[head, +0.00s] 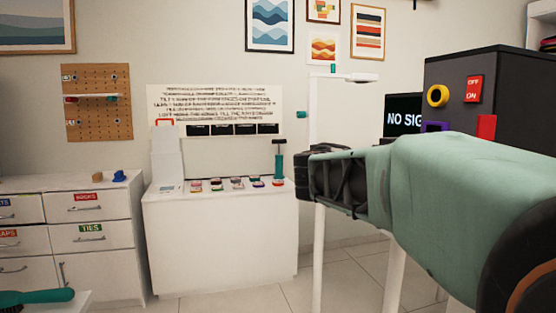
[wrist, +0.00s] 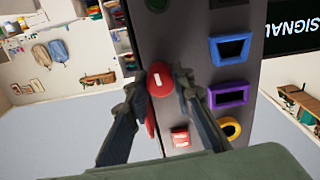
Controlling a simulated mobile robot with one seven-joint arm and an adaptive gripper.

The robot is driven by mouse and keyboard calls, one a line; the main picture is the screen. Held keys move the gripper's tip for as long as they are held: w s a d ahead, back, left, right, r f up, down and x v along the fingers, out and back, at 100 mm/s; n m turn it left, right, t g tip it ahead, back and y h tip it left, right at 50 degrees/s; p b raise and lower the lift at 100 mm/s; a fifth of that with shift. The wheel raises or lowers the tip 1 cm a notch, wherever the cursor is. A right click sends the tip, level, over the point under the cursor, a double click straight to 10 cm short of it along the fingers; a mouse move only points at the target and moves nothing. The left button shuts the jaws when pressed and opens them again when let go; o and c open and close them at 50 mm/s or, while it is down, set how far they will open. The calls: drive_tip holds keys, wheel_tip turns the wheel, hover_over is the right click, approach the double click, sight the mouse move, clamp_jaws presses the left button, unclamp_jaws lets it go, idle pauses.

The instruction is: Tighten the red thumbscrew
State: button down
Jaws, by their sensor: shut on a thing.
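The red thumbscrew (wrist: 161,82) has a rounded head with a short white mark and stands on the dark grey side panel of a cabinet. In the wrist view my gripper (wrist: 160,78) has one finger on each side of the head and is shut on it. A red strip shows below the head along the left finger; I cannot tell whether it is part of the screw. In the head view a red piece (head: 486,127) below the OFF/ON switch looks like the thumbscrew, its lower part hidden by my arm. My gripper is hidden there.
Close by on the panel are a red OFF/ON switch (wrist: 180,137), a yellow ring (wrist: 230,128), a purple frame (wrist: 229,95) and a blue frame (wrist: 230,48). A dark screen (head: 404,118) stands beside the cabinet. A white counter (head: 220,235) with small items is farther left.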

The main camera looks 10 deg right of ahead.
drive_tip(key=c, duration=1.6)
unclamp_jaws()
drive_tip(key=shift+c, duration=0.4)
drive_tip(key=n+p, duration=0.2)
drive_tip(key=n, duration=0.1)
drive_tip(key=shift+r, duration=0.2)
drive_tip(key=n+p, duration=0.4)
drive_tip(key=n, duration=0.1)
drive_tip(key=shift+n, duration=0.3)
drive_tip(key=n+p, duration=0.5)
drive_tip(key=n, duration=0.1)
drive_tip(key=shift+p, duration=0.3)
drive_tip(key=shift+n+p, duration=0.9)
drive_tip(key=shift+p, duration=0.05)
drive_tip(key=shift+f+n, duration=0.2)
drive_tip(key=shift+n, duration=0.2)
